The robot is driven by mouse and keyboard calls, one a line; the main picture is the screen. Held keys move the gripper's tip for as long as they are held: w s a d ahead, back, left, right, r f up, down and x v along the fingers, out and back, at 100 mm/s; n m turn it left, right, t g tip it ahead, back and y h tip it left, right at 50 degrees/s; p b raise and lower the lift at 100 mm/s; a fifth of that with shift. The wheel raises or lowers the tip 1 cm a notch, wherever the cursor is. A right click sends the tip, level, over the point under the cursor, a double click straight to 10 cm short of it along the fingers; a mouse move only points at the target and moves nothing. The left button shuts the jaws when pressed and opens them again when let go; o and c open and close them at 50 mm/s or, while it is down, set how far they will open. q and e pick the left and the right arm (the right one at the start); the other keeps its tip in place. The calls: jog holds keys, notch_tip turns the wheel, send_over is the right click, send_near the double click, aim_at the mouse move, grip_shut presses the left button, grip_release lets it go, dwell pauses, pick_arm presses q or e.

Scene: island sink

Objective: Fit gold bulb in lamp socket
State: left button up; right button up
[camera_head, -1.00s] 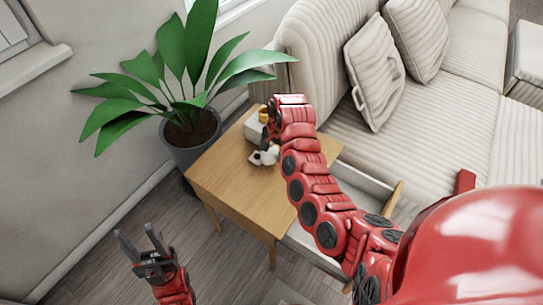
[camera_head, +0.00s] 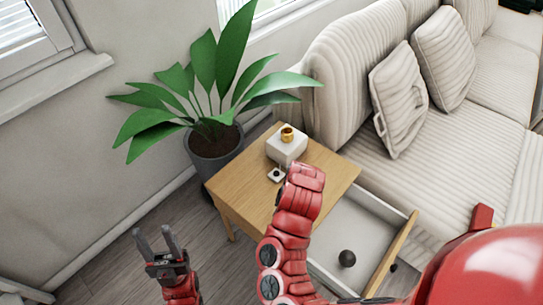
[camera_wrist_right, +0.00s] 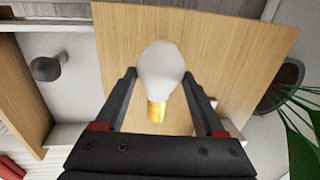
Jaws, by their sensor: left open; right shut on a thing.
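The lamp base is a white block (camera_head: 286,150) on the side table, with an open gold socket (camera_head: 287,134) on top. In the right wrist view, a white bulb with a gold cap (camera_wrist_right: 159,75) sits between the fingers of my right gripper (camera_wrist_right: 160,82), which is shut on it. The gold cap points toward the gripper's palm. My left gripper (camera_head: 154,241) is open and empty, low at the left, over the floor and away from the table.
The wooden side table (camera_head: 250,188) has an open drawer (camera_head: 345,215) holding a dark round object (camera_head: 347,258). A potted plant (camera_head: 215,150) stands behind left; a sofa (camera_head: 470,140) stands right.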

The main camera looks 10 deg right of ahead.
jog(key=w+a+r+n+g+p, duration=0.1)
jog(key=w+a+r+n, duration=0.25)
jog(key=w+r, duration=0.6)
jog(key=w+a+r+n, duration=0.2)
jog(key=w+r+n, duration=0.3)
jog(key=w+r, duration=0.45)
jog(key=s+d+r+n+p, duration=0.1)
jog(key=s+d+r+n, duration=0.1)
jog(key=d+r, duration=0.6)
jog(key=shift+d+r+g+y, duration=0.3)
jog(key=shift+d+y, duration=0.05)
jog(key=shift+y, duration=0.05)
jog(key=shift+w+a, duration=0.1)
jog(key=shift+w, duration=0.1)
